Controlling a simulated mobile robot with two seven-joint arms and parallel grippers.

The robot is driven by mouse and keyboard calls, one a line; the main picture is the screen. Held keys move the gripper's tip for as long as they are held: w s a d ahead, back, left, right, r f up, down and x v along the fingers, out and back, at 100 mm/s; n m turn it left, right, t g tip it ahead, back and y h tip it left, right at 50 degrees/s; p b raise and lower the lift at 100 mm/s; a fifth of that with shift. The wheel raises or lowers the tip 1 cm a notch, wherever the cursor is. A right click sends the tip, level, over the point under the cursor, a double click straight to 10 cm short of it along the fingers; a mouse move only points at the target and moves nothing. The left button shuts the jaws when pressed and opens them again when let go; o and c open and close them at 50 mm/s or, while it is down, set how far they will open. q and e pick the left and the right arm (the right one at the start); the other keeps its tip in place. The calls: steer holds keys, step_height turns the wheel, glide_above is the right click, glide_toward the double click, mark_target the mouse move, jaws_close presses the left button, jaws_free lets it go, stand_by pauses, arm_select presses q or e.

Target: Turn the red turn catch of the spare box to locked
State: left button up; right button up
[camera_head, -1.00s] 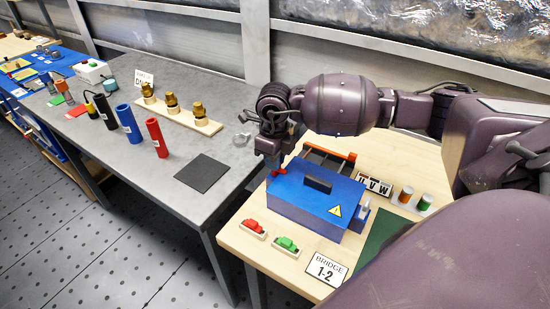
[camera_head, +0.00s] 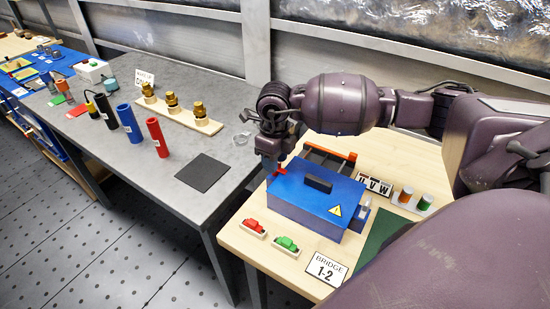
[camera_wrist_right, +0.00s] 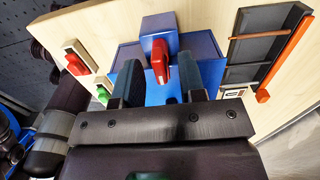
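The blue spare box (camera_head: 312,205) stands on the light wooden table, with a black handle and a yellow warning label on its lid. Its red turn catch (camera_head: 281,171) is at the box's far left end, partly hidden by my right gripper (camera_head: 268,168). In the right wrist view, the red catch (camera_wrist_right: 160,60) lies between the two dark fingertips of my right gripper (camera_wrist_right: 160,85). The fingers are open, with a visible gap on each side of the catch. The catch's long side runs roughly along the fingers. My left gripper is not in view.
Red (camera_head: 253,227) and green (camera_head: 286,246) parts in small holders and a BRIDGE 1-2 sign (camera_head: 326,269) lie in front of the box. A dark tray (camera_head: 325,158) is behind it. A grey table (camera_head: 190,130) adjoins at left.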

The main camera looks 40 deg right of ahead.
step_height(320, 180, up, 11)
stand_by(0.5)
steer(key=shift+f, duration=0.15)
stand_by(0.4)
